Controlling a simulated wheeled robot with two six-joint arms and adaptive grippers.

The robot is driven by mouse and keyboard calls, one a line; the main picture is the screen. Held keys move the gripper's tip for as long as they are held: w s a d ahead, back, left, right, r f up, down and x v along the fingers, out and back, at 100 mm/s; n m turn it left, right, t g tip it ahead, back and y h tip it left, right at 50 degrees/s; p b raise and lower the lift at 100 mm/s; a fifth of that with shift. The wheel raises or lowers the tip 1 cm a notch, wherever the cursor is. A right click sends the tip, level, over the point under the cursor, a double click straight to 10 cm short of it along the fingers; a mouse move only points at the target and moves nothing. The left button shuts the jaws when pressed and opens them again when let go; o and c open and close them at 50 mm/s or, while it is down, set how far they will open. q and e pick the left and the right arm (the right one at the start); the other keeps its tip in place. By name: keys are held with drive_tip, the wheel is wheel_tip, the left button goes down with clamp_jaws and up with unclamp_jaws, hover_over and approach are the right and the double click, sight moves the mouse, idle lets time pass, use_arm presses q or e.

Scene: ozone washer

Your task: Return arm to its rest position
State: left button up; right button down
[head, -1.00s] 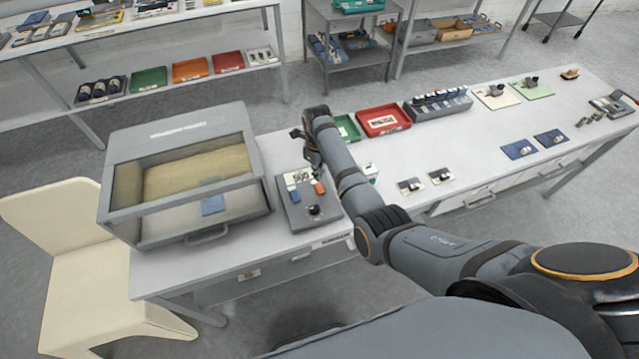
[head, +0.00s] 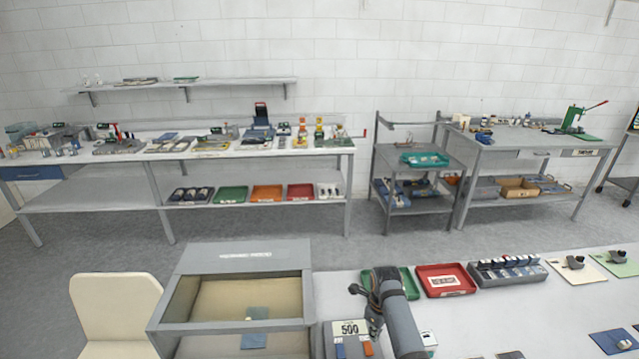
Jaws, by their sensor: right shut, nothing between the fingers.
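My right arm comes in from the bottom of the head view and its dark gripper (head: 367,308) hangs over the grey control box (head: 327,341). The gripper is shut and empty. The box shows a "500" display (head: 349,328) and an orange switch (head: 368,348); its lower part is cut off by the frame. I cannot tell whether the fingertips touch the box. The grey ozone washer cabinet (head: 240,258) with a clear front stands left of the box, with a blue piece (head: 255,327) inside. My left gripper is not in view.
A cream chair (head: 117,308) stands at the left. Shelves and benches line the back wall.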

drive_tip(key=s+d+n+t, duration=0.1)
drive_tip(key=s+d+n, duration=0.2)
drive_tip(key=s+n, duration=0.4)
drive_tip(key=s+d+n+t, duration=0.1)
drive_tip(key=s+d+n, duration=0.2)
drive_tip(key=s+n, duration=0.4)
drive_tip(key=s+r+n+t, duration=0.2)
drive_tip(key=s+r+n, duration=0.5)
drive_tip(key=s+n, duration=0.65)
wheel_tip(320, 180, down, 27)
drive_tip(key=d+g+h+b, duration=0.1)
drive_tip(key=d+g+b, duration=0.1)
drive_tip(key=d+b, duration=0.1)
drive_tip(key=s+f+g+b, duration=0.1)
drive_tip(key=s+f+b, duration=0.1)
drive_tip(key=s+f, duration=1.7)
wheel_tip(320, 180, down, 2)
drive_tip(key=shift+d+f, duration=0.1)
drive_tip(key=shift+d, duration=0.35)
